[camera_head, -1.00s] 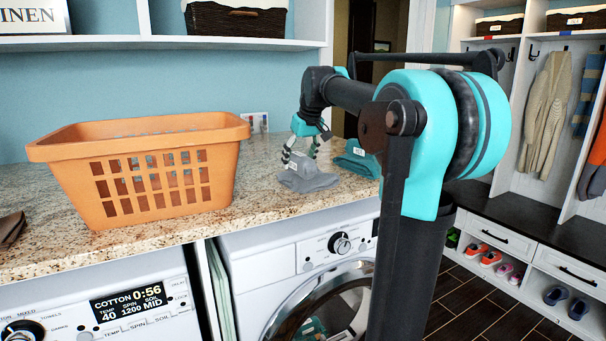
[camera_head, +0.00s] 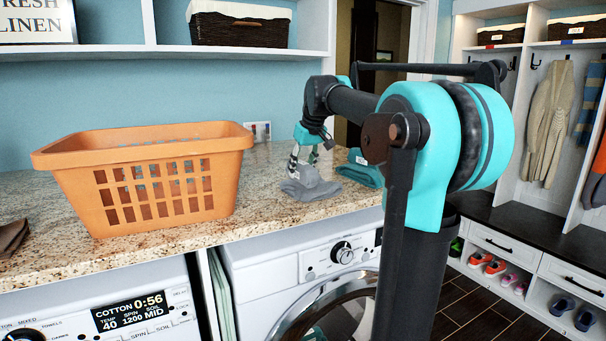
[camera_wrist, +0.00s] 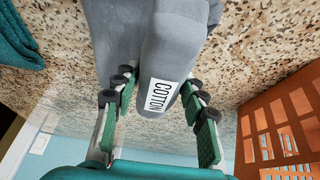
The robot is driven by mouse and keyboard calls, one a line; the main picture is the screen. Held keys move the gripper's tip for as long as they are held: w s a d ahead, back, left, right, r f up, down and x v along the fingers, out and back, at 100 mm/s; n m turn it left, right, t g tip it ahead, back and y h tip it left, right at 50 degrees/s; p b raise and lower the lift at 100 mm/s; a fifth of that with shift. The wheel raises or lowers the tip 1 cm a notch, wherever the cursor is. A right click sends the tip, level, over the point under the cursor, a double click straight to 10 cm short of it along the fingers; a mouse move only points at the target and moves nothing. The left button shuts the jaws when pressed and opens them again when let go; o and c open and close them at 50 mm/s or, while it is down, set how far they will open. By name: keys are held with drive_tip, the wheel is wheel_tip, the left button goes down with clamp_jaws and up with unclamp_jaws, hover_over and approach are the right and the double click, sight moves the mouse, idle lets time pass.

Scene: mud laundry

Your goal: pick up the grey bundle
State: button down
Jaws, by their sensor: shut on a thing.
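The grey bundle (camera_head: 311,185) is on the speckled counter in the head view, to the right of the orange basket. In the wrist view the grey bundle (camera_wrist: 176,40) shows a white label reading COTTON. My gripper (camera_head: 303,163) is at the bundle's top from above. In the wrist view my gripper (camera_wrist: 158,92) has its green-padded fingers on both sides of the bundle's raised part, shut on it. The lower part of the bundle appears to lie on the counter; whether it is lifted at all I cannot tell.
An orange laundry basket (camera_head: 150,178) stands left of the bundle. A teal folded cloth (camera_head: 362,170) lies close to its right, also in the wrist view (camera_wrist: 18,40). A dark brown cloth (camera_head: 12,238) is at the far left. Washing machines (camera_head: 330,262) stand below the counter.

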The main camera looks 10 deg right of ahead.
wheel_tip(320, 180, up, 20)
drive_tip(key=shift+r, duration=0.15)
drive_tip(key=shift+r, duration=0.1)
idle(1.1)
